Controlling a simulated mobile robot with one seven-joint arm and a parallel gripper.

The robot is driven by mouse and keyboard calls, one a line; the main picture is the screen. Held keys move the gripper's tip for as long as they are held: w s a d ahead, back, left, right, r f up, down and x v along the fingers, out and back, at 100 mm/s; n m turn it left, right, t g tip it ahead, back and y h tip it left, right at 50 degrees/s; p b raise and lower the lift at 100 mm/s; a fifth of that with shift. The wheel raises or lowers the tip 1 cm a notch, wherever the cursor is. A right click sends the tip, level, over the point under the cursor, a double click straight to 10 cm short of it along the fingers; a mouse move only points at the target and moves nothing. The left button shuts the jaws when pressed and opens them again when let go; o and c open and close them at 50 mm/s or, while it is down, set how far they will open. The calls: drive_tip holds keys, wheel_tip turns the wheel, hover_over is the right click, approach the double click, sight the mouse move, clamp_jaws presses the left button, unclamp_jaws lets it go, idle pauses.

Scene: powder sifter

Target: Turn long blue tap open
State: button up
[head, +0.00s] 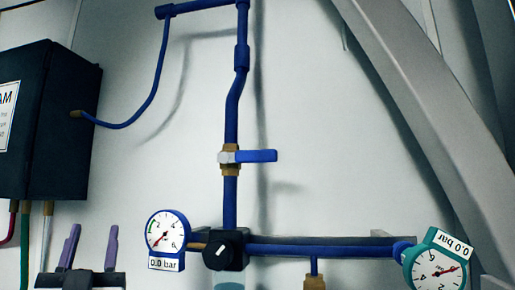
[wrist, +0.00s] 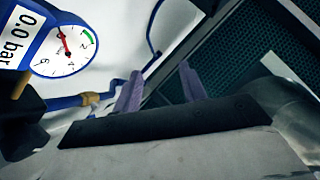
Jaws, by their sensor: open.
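The long blue tap (head: 258,156) is in the middle of the head view. Its flat blue handle points right, level and crosswise to the upright blue pipe (head: 231,110). It sits on a brass valve body (head: 230,170). My gripper (head: 92,230) is at the lower left of the head view, well left of the tap and below it. Its two purple fingers stand apart, with nothing between them. In the wrist view the open gripper (wrist: 160,72) also shows empty. A brass fitting (wrist: 90,98) on a blue pipe shows there; I cannot tell whether it belongs to the tap.
A blue gauge (head: 166,231) reading 0.0 bar and a black knob (head: 222,250) are below the tap. A green gauge (head: 437,265) is at the lower right. A dark box (head: 50,120) is at the left. A grey beam (head: 420,110) slants at the right.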

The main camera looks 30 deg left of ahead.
drive_tip(key=w+r+m+t+h, duration=0.5)
drive_tip(key=r+m+t+h, duration=0.15)
drive_tip(key=m+h, duration=0.6)
drive_tip(key=m+g+h+p, duration=0.3)
drive_tip(key=m+g+h, duration=0.7)
drive_tip(key=m+h, duration=0.95)
approach(253, 155)
drive_tip(key=shift+m+y, duration=0.5)
drive_tip(key=shift+y, duration=0.3)
drive_tip(key=p+x, duration=0.1)
drive_tip(key=x, duration=0.2)
drive_tip(key=p+x, duration=0.1)
drive_tip(key=x, duration=0.3)
drive_tip(key=p+x, duration=0.2)
drive_tip(key=x, duration=0.2)
drive_tip(key=shift+s+d+r, duration=0.15)
drive_tip(key=shift+d+r, duration=0.15)
clamp_jaws()
